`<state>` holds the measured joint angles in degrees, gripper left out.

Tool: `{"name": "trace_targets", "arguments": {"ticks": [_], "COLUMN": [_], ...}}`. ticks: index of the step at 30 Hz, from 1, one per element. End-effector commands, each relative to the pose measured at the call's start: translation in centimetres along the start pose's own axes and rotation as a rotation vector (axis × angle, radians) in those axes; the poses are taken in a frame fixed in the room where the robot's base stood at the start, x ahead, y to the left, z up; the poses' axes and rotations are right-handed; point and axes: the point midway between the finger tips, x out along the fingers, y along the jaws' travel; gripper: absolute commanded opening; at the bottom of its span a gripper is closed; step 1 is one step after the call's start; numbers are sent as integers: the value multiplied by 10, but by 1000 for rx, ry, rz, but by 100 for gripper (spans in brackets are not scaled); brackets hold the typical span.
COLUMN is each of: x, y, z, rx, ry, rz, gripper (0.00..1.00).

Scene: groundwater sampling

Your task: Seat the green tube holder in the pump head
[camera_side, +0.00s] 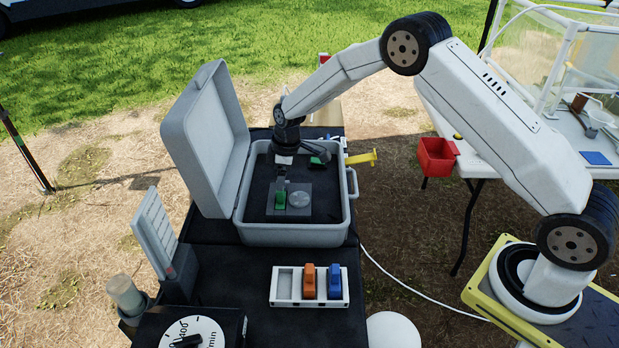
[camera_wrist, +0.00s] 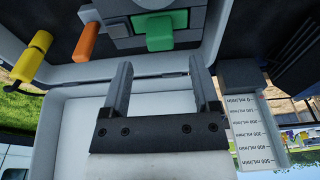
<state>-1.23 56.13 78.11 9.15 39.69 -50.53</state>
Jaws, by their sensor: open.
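The green tube holder (camera_side: 280,200) stands at the left part of the grey pump head (camera_side: 307,211) inside the open case, beside a pale round disc. I cannot tell whether it is fully down in its seat. In the wrist view the green holder (camera_wrist: 160,31) lies beyond my fingertips, against grey parts of the pump head (camera_wrist: 200,20). My gripper (camera_wrist: 160,72) is open, with nothing between its two dark fingers. In the side view my gripper (camera_side: 281,172) hangs inside the case, just behind the green holder and apart from it.
The grey case (camera_side: 293,236) has walls all round and its lid (camera_side: 206,137) stands open at left. A white rack (camera_side: 310,301) in front holds an orange holder (camera_side: 309,281) and a blue holder (camera_side: 335,282); its left slot is empty. A yellow handle (camera_side: 362,158) sticks out at right.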

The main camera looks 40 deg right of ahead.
Motion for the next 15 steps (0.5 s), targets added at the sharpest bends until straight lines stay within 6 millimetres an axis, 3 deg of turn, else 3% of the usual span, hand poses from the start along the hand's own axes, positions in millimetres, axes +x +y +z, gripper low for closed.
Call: {"name": "trace_targets", "arguments": {"ticks": [9,15], "x": [-47,-65], "y": [0,0], "z": [0,0], "rx": [1,1], "ry": [1,0], "rz": [0,-1], "gripper": [78,78]}}
